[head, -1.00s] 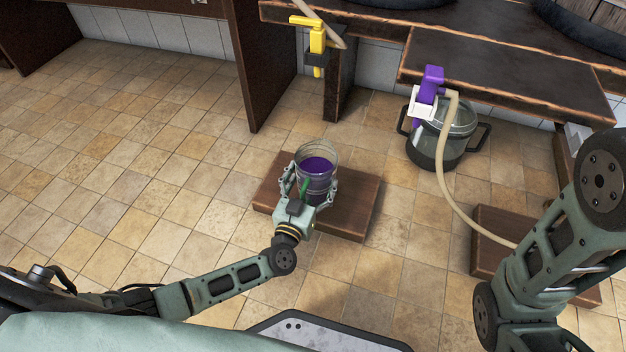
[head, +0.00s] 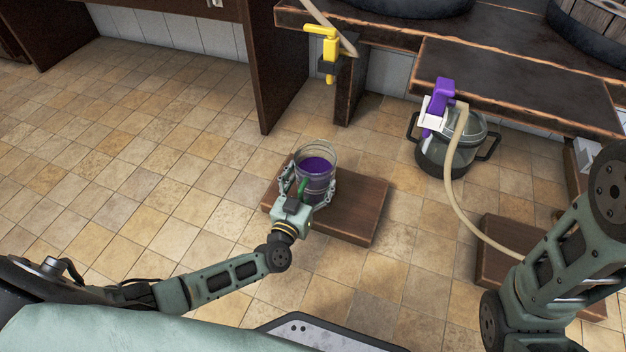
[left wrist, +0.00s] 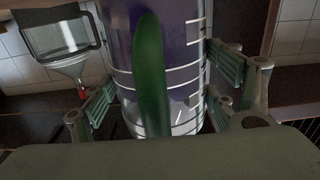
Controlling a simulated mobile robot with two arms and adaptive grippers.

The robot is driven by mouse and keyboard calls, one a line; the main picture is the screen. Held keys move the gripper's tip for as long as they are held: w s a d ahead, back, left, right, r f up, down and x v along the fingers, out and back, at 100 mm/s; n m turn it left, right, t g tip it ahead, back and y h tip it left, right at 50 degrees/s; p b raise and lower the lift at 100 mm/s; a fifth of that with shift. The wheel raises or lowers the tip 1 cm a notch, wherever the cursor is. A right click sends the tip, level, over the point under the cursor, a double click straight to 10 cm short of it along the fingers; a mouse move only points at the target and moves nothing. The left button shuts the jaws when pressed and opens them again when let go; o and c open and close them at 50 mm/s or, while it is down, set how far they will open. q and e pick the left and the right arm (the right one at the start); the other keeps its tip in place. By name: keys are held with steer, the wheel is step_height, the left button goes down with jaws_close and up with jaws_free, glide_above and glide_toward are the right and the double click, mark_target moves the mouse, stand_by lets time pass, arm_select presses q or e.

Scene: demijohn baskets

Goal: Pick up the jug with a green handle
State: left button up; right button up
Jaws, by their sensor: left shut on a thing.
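The clear jug (head: 318,190) has a green handle (head: 303,185) and purple liquid inside. It is upright, over the left part of a low wooden platform (head: 355,213); I cannot tell whether its base touches the wood. My left gripper (head: 304,187) is shut around the jug from the handle side, one finger on each side. In the left wrist view the green handle (left wrist: 150,75) runs down the middle in front of the marked jug wall (left wrist: 187,85), with my left gripper's (left wrist: 157,105) fingers at both sides. My right gripper is out of view.
A lidded glass vessel (head: 464,158) with black handles stands right, below a purple tap (head: 443,92) with a hose (head: 456,190). A yellow tap (head: 330,48) hangs at the bench. Another wooden platform (head: 495,251) lies right. Tiled floor at left is clear.

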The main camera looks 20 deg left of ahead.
arm_select(q)
steer(key=shift+w+a+r, duration=0.1)
steer(key=shift+a+r, duration=0.15)
steer(key=shift+r, duration=0.05)
steer(key=a+r+p, duration=0.1)
steer(key=a, duration=0.5)
steer(key=shift+w+a, duration=0.15)
steer(key=shift+a, duration=0.05)
stand_by(1.3)
steer(key=shift+a+r, duration=0.1)
stand_by(0.3)
